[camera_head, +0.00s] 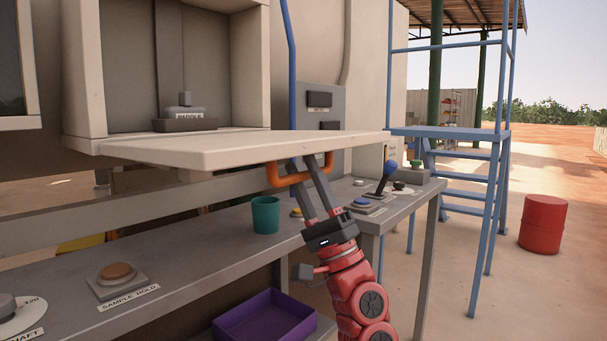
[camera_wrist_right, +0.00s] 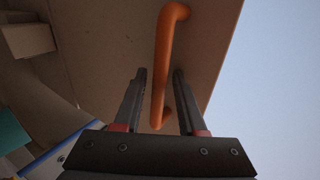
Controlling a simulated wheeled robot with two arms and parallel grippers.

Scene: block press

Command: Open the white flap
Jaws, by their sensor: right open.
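The white flap (camera_head: 240,148) stands out level from the bottom of an open box-like compartment (camera_head: 135,70). An orange handle (camera_head: 275,177) hangs from the flap's underside near its outer edge. My right gripper (camera_head: 302,172) is below the flap at the handle. In the right wrist view the open fingers (camera_wrist_right: 158,75) stand on either side of the orange handle (camera_wrist_right: 165,65), with a gap on each side. The flap's underside (camera_wrist_right: 100,45) fills much of that view. My left gripper is not in view.
A purple tray (camera_head: 265,320) sits lower. A blue ladder frame (camera_head: 490,200) and red barrel (camera_head: 543,223) stand at right.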

